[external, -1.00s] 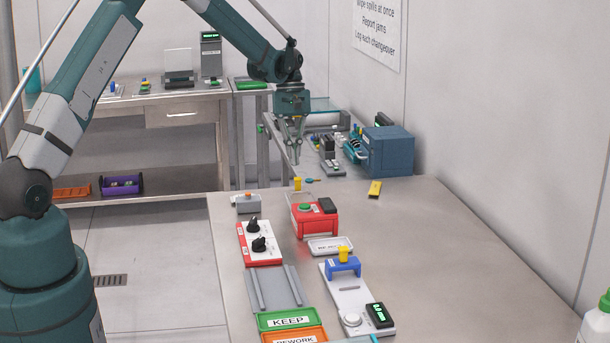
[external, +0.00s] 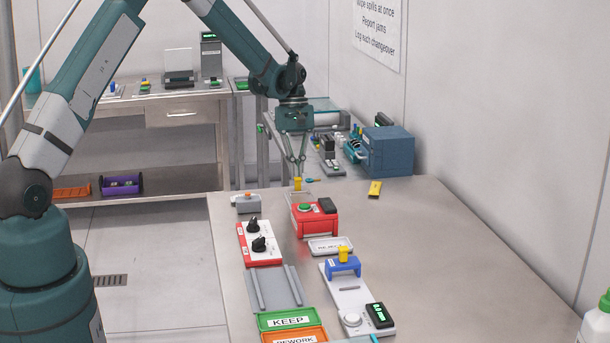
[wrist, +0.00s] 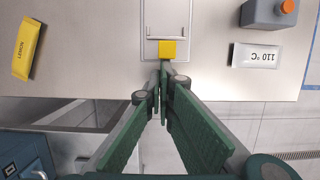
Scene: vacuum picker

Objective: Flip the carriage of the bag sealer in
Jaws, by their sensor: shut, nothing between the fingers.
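The red unit (external: 316,220), with a green button and dark display, stands mid-table and looks like the bag sealer. A pale flat plate, probably its carriage, extends from its far side; the plate (wrist: 151,19) also shows in the wrist view. A yellow block (external: 297,184) stands at the plate's outer end; it also shows in the wrist view (wrist: 167,49). My gripper (external: 299,173) is shut and empty, pointing down beside the block's outer side. Its fingertips (wrist: 163,70) look very close to the block; I cannot tell whether they touch.
A grey box with an orange button (external: 248,203) stands left of the plate. A yellow piece (external: 374,188) and a blue cabinet (external: 388,151) are right. A blue bridge with a yellow knob (external: 343,266) stands nearer the camera.

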